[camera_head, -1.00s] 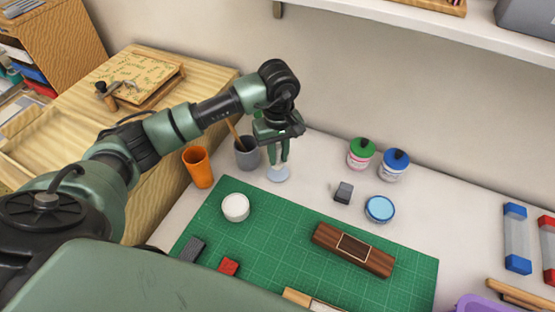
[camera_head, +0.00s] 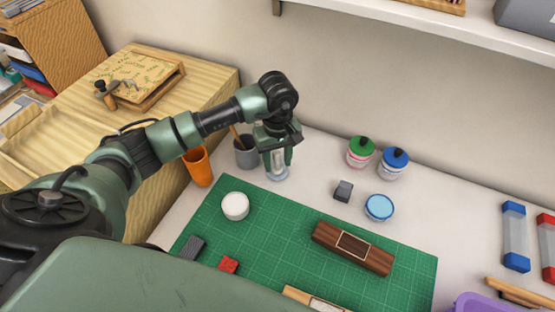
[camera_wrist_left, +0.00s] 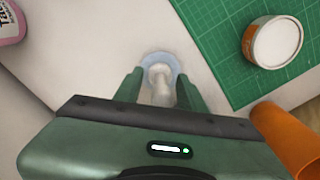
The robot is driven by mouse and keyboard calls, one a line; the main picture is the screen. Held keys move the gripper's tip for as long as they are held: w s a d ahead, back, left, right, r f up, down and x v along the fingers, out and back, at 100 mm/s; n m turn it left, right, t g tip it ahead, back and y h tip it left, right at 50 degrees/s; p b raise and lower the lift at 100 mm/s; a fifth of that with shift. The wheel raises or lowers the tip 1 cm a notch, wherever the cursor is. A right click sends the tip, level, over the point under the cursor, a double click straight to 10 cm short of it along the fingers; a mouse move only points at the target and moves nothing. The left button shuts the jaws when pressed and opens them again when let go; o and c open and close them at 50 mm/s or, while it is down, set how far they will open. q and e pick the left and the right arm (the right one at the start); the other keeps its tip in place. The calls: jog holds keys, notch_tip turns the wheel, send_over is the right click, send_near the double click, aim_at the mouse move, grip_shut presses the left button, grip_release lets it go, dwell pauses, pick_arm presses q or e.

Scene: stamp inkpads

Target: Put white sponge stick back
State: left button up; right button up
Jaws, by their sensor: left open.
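The white sponge stick (camera_wrist_left: 162,90) stands between the fingers of my left gripper in the left wrist view, in a pale blue round holder (camera_wrist_left: 174,62) on the table. In the head view, the holder (camera_head: 278,177) is beside the grey cup, behind the green mat's left corner. My left gripper (camera_head: 277,161) is open, pointing down, with one finger on each side of the stick and gaps beside it. The gripper hides part of the stick in the head view. My right gripper is not in view.
An orange cup (camera_head: 199,168) and a grey cup (camera_head: 247,155) stand left of the holder. A white-lidded jar (camera_head: 235,206) is on the green mat (camera_head: 275,235). Green-lidded (camera_head: 361,152) and blue-lidded (camera_head: 393,164) jars stand to the right. The table between them and the holder is clear.

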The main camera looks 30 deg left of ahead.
pick_arm(q)
jog(key=shift+r, duration=0.3)
notch_tip(320, 180, up, 11)
jog(key=shift+r+b, duration=0.15)
jog(key=shift+b, duration=0.7)
jog(key=shift+r, duration=0.2)
